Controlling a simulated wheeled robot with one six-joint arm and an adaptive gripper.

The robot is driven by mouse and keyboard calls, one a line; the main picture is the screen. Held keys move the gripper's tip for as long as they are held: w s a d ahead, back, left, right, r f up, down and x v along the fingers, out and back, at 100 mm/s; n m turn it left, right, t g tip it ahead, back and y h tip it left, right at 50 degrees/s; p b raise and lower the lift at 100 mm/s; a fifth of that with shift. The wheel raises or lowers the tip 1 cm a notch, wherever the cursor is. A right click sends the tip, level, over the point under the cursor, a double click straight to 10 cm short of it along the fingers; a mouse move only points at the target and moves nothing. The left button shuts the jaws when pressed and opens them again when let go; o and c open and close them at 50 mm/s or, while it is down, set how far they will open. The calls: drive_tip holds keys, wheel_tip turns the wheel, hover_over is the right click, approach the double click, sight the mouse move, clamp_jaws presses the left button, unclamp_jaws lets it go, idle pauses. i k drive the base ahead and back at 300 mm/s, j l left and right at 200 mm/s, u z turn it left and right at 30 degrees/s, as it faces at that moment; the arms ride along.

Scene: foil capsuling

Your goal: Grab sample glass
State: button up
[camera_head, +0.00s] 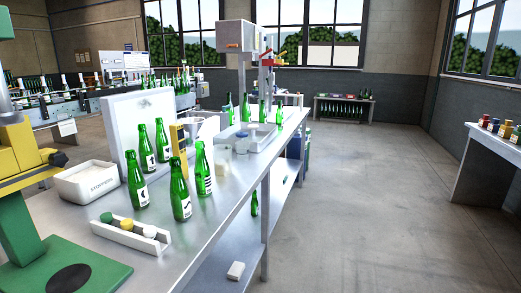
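I cannot make out a sample glass with certainty. A pale, funnel-shaped piece (193,124) stands behind the front bottles on the steel bench (215,216); whether it is glass is unclear. Several green bottles stand upright on the bench, among them a front one with a check-mark label (180,191) and one with a striped label (203,170). My gripper is not in view.
A white bin (87,187) and a tray (130,236) with colored caps sit at the bench's left. A green-and-yellow machine (28,215) stands close at left. Another table (492,153) is at right. The grey floor (370,200) between is clear.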

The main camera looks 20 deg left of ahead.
sight(242, 148)
drive_tip(key=i+u, duration=0.2)
drive_tip(key=i, duration=0.55)
drive_tip(key=i+l+u, duration=0.15)
drive_tip(key=i, duration=0.6)
drive_tip(key=i+u, duration=0.45)
drive_tip(key=i+l+u, duration=0.15)
drive_tip(key=i+u, duration=0.25)
drive_tip(key=i+l+u, duration=0.25)
drive_tip(key=u, duration=0.2)
drive_tip(key=i+l+u, duration=0.4)
drive_tip(key=k, duration=0.1)
